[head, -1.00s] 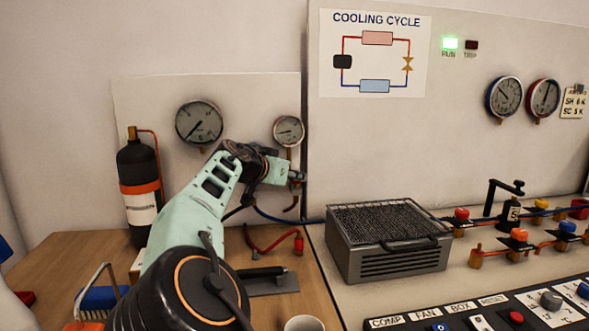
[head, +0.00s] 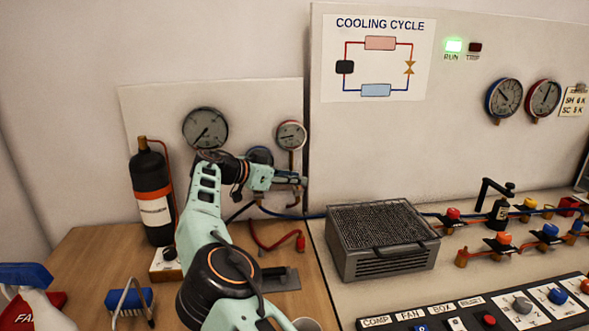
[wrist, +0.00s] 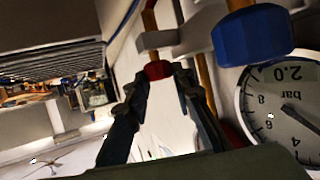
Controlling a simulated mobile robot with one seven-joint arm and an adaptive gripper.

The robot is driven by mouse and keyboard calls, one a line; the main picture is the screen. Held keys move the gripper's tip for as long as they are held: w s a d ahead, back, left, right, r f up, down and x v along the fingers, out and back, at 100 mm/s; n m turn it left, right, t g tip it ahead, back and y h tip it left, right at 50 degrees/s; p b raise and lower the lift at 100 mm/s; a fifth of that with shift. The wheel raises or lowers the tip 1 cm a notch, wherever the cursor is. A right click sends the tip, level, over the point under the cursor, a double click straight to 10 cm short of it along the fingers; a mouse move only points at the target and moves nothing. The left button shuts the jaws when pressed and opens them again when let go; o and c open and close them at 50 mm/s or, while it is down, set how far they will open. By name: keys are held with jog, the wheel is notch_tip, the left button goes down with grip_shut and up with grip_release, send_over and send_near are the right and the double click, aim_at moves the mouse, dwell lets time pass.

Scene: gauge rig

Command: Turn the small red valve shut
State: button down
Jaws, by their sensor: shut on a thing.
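The small red valve (wrist: 157,70) shows in the wrist view on a copper pipe, between the tips of my gripper (wrist: 157,82). The two fingers are shut on it. In the head view my gripper (head: 297,180) is at the pipe just below the small gauge (head: 291,135), near the edge of the large panel. The valve cannot be made out there, hidden by the gripper.
A large blue knob (wrist: 252,35) and a dial marked bar (wrist: 285,105) sit close beside the gripper in the wrist view. A black cylinder (head: 153,195) stands left of my arm. A grey grille box (head: 383,245) stands to the right, and a red-ended hose (head: 275,241) lies below.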

jog(key=shift+g+p, duration=0.3)
jog(key=c, duration=1.7)
grip_release()
jog(key=shift+d, duration=0.1)
jog(key=shift+o, duration=0.2)
jog(key=v, duration=1.2)
jog(key=shift+f, duration=0.15)
